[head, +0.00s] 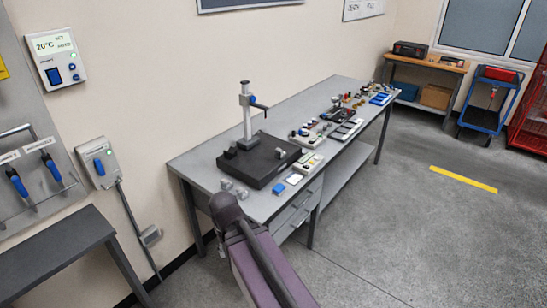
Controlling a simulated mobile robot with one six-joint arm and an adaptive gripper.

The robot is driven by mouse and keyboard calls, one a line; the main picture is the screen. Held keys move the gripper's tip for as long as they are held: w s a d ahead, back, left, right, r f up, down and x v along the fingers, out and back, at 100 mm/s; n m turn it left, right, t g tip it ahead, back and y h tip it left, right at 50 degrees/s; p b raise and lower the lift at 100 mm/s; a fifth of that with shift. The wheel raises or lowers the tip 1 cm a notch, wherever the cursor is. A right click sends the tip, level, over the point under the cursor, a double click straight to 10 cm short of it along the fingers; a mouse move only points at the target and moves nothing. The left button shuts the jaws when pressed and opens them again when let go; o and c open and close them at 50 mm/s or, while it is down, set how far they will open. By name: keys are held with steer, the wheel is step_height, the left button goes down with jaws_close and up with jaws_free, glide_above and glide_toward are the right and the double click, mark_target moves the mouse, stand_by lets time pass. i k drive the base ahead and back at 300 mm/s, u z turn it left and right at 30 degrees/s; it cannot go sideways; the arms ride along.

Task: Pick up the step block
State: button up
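The long grey workbench (187,163) runs away from me along the wall. I cannot surely tell which piece is the step block at this size. Small grey metal pieces (227,185) lie on the bench's near end, left of a black surface plate (261,179). A small dark block (231,151) sits on the plate's left part, and another small piece (280,152) sits on its right part. My arm's dark and purple links rise at the bottom centre, in front of the bench's near end. My gripper cannot be made out.
A measuring stand (246,115) rises from the plate. A blue box (279,188) and a white card (293,179) lie near the front edge; trays of small parts fill the far bench. A dark side table (55,250) stands left.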

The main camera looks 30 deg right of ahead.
mark_target(279, 154)
steer(key=z, duration=0.05)
steer(key=i, duration=1)
steer(key=u, duration=0.05)
